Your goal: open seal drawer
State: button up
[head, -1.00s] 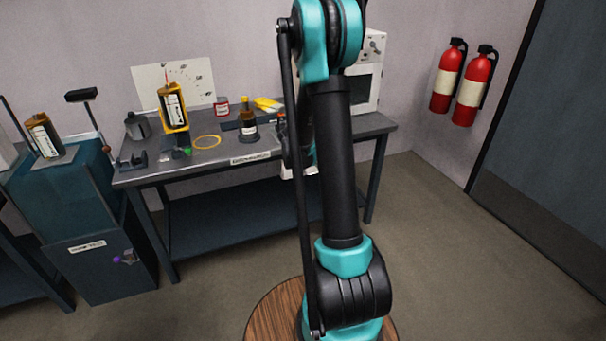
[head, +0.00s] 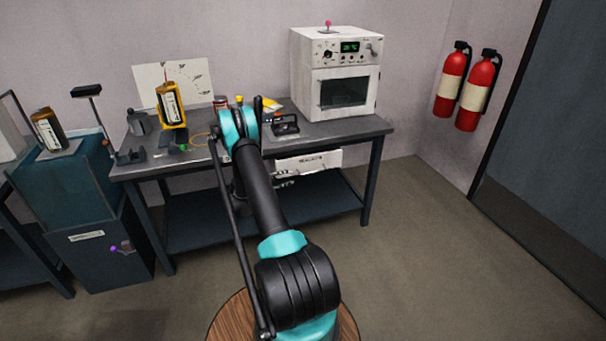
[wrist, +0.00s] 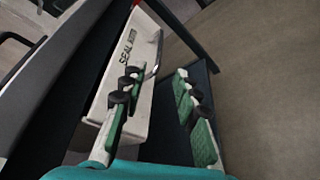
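The seal drawer (head: 312,161) is a white box front with a dark label, under the right half of the workbench. It also shows in the wrist view (wrist: 128,60), its label starting with "SEAL", with a thin curved metal handle (wrist: 155,57) on its front. My gripper (wrist: 157,76) is open, its two green-padded fingers apart with nothing held between them. The left finger overlaps the drawer front in the picture, and the handle shows near that fingertip. I cannot tell whether they touch. In the head view my arm hides most of the gripper.
The dark workbench (head: 350,131) carries a white oven (head: 345,70), a yellow-framed pump (head: 171,105) and small parts. A lower shelf (head: 320,206) lies under the drawer. Fire extinguishers (head: 470,90) hang at right. The floor before the bench is free.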

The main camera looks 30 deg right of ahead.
aim_at(314, 172)
jog(key=x, duration=1.7)
jog(key=shift+f, duration=0.15)
grip_shut()
